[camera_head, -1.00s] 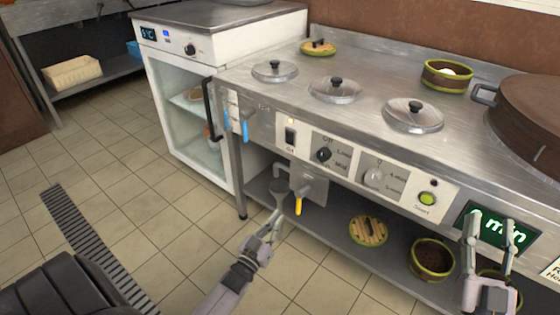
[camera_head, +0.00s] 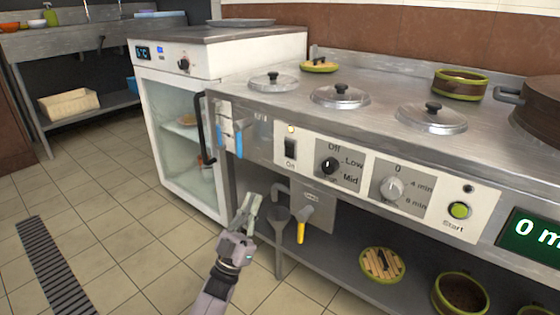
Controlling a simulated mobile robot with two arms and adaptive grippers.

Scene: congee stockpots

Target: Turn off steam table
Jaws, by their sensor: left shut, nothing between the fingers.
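The steam table (camera_head: 480,177) is a steel counter with lidded wells and a front control panel. The panel has a black rocker switch (camera_head: 290,148) marked On, with a small lit amber lamp (camera_head: 291,128) above it. Right of it is a black heat knob (camera_head: 330,165) marked Off, Low and Mid; I cannot tell its exact setting. A grey timer knob (camera_head: 392,188) and a green Start button (camera_head: 459,210) follow. My left gripper (camera_head: 250,203) is shut and empty, below and left of the switch, apart from the panel. My right gripper is out of view.
A white glass-door cabinet (camera_head: 180,140) with a black handle stands left. Tiled floor is clear at left.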

